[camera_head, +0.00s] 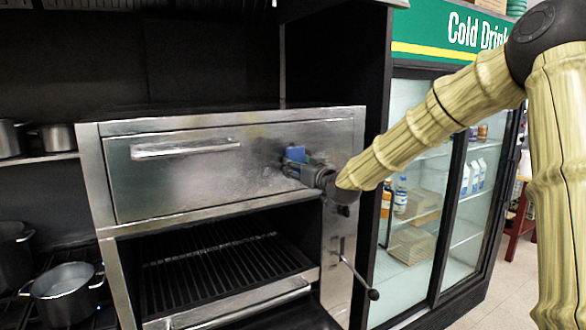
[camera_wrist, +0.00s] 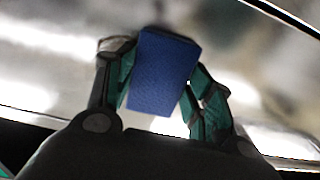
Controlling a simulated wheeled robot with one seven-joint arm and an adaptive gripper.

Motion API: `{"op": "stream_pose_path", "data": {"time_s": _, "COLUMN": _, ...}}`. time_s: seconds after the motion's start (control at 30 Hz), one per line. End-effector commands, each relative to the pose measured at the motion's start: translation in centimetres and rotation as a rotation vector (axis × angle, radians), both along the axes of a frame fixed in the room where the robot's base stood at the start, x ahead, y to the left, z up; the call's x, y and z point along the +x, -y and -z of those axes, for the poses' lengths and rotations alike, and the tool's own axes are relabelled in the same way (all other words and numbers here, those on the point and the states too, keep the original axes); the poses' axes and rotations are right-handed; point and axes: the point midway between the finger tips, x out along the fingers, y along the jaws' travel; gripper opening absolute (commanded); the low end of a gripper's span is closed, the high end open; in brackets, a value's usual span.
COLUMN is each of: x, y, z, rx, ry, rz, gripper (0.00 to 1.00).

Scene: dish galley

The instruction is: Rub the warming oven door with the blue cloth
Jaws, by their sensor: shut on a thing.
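The warming oven door (camera_head: 200,180) is a brushed steel panel with a horizontal handle (camera_head: 185,149) near its upper left. Pale smudges mark its middle and right side. My gripper (camera_head: 292,164) is at the right part of the door. It is shut on the blue cloth (camera_wrist: 165,72), which looks like a folded block between the two fingers (camera_wrist: 160,88) in the wrist view. In the head view the cloth (camera_head: 295,153) shows as a small blue patch close to the door face. I cannot tell whether it touches the steel.
Below the door is an open grill bay with a dark rack (camera_head: 220,270) and a steel front bar. A lever (camera_head: 358,277) sticks out at lower right. A cold drinks fridge (camera_head: 455,190) stands to the right. Pots (camera_head: 66,290) stand at the left.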

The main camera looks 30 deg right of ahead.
Motion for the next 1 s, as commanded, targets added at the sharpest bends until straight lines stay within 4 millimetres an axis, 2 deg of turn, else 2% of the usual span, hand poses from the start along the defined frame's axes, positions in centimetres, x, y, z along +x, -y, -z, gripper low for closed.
{"op": "stream_pose_path", "data": {"time_s": 0.37, "x": 0.1, "y": 1.4, "z": 0.0, "rx": 0.000, "ry": -0.001, "rz": 0.001, "gripper": 0.27}}
{"op": "stream_pose_path", "data": {"time_s": 0.8, "x": 0.4, "y": 4.2, "z": 0.0, "rx": 0.001, "ry": -0.001, "rz": 0.001, "gripper": 0.27}}
{"op": "stream_pose_path", "data": {"time_s": 1.0, "x": 0.5, "y": 4.7, "z": 0.0, "rx": -0.001, "ry": 0.000, "rz": 0.000, "gripper": 0.27}}
